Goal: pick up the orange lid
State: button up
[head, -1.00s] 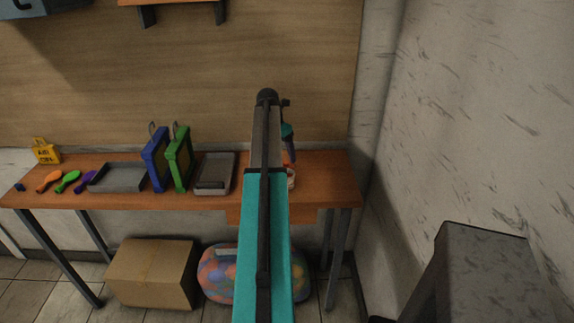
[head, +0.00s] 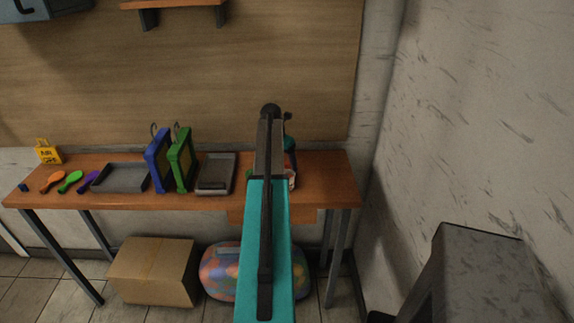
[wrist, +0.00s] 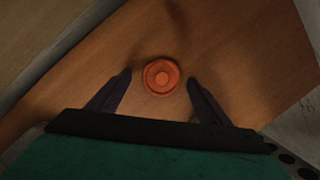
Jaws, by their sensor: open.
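The orange lid (wrist: 162,77) is a round disc with a raised centre. It lies on the wooden table in the wrist view, just ahead of my gripper and roughly centred between the fingers. My gripper (wrist: 160,79) is open, with one dark finger on each side of the lid and nothing held. The height of the fingertips above the table is hard to judge. In the head view my arm hides the lid and most of the gripper.
A cardboard box (head: 153,271) and a balloon bag (head: 220,272) are below. A wall is at right.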

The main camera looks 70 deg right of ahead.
jog(key=shift+c, duration=0.5)
jog(key=c, duration=1)
jog(key=shift+r, duration=0.1)
jog(key=shift+r+b, duration=1.4)
jog(key=shift+r, duration=3.55)
